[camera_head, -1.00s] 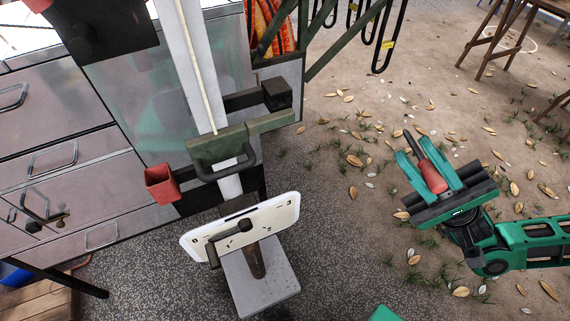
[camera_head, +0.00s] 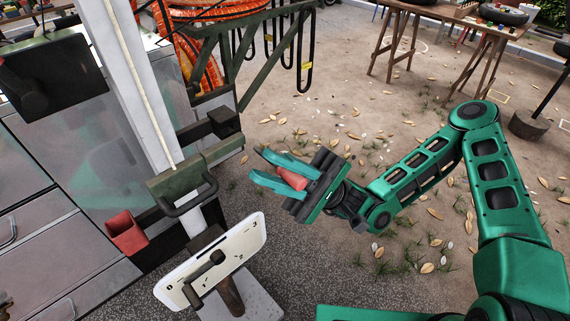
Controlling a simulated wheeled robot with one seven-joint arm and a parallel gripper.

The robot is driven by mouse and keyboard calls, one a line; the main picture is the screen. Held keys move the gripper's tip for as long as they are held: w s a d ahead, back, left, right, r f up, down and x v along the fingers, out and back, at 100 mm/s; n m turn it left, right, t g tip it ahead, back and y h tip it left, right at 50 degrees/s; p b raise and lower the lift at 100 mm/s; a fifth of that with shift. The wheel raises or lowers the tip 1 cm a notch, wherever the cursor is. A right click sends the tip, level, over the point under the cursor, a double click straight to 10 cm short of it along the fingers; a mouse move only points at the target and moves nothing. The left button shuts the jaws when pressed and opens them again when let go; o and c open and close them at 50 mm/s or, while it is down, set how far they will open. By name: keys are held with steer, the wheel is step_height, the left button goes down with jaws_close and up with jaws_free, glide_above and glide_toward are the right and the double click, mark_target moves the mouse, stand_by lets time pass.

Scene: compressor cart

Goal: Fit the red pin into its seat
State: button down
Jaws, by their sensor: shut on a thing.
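The red pin (camera_head: 291,180) lies between the two teal fingers of my gripper (camera_head: 260,167), its red body partly hidden by them. My gripper is shut on it, with its fingers pointing left toward the cart. It is in the air, right of the green bracket with a dark handle (camera_head: 188,200) on the pale post, and apart from it. An open red square cup (camera_head: 126,233) is fixed left of that bracket. I cannot tell which part is the pin's seat.
A white panel with a dark handle (camera_head: 232,256) stands on a grey-based stand below the bracket. Grey drawers (camera_head: 60,240) are at left. A green frame (camera_head: 240,55) with hanging black loops is behind. Open leaf-strewn ground lies around my gripper.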

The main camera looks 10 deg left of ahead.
steer(key=shift+d, duration=0.1)
steer(key=shift+w+a, duration=0.95)
steer(key=shift+a, duration=0.2)
steer(key=shift+w+a, duration=0.9)
steer(key=shift+a, duration=0.2)
steer(key=shift+w+a, duration=1.6)
steer(key=shift+a, duration=0.3)
stand_by(0.9)
steer(key=c, duration=1.6)
jaws_free()
steer(key=shift+w, duration=0.1)
steer(key=v, duration=1)
steer(key=shift+w+d+f, duration=0.2)
steer(key=shift+f, duration=0.1)
